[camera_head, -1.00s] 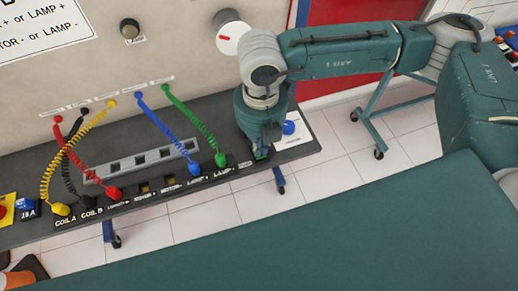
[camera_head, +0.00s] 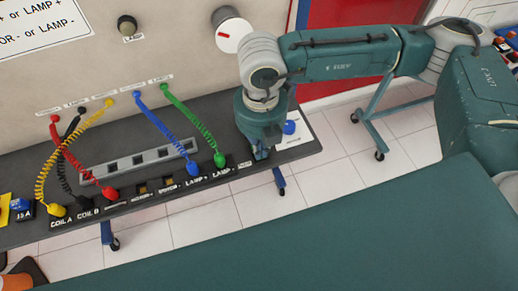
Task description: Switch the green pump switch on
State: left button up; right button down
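The black terminal strip (camera_head: 147,196) runs along the front of the dark bench, and a small label, perhaps for the pump (camera_head: 245,164), is at its right end. My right gripper (camera_head: 260,154) points down at the bench just right of that label, at or very near the surface. The green pump switch cannot be made out; the gripper seems to cover that spot. I cannot tell whether its fingers are open or shut, or whether they touch the switch. My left gripper is out of view.
Red (camera_head: 78,162), black, yellow (camera_head: 46,172), blue (camera_head: 165,128) and green (camera_head: 190,113) coiled leads run from the panel to the strip left of the gripper. A blue knob (camera_head: 290,127) stands close on the right. A white dial (camera_head: 232,30) is on the panel above.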

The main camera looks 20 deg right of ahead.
jog(key=shift+f, duration=0.15)
jog(key=shift+w+r+p, duration=0.1)
jog(key=shift+r+p, duration=0.2)
jog(key=shift+r, duration=0.5)
jog(key=shift+r+p, duration=1)
jog(key=shift+r, duration=1.75)
jog(key=shift+f, duration=0.1)
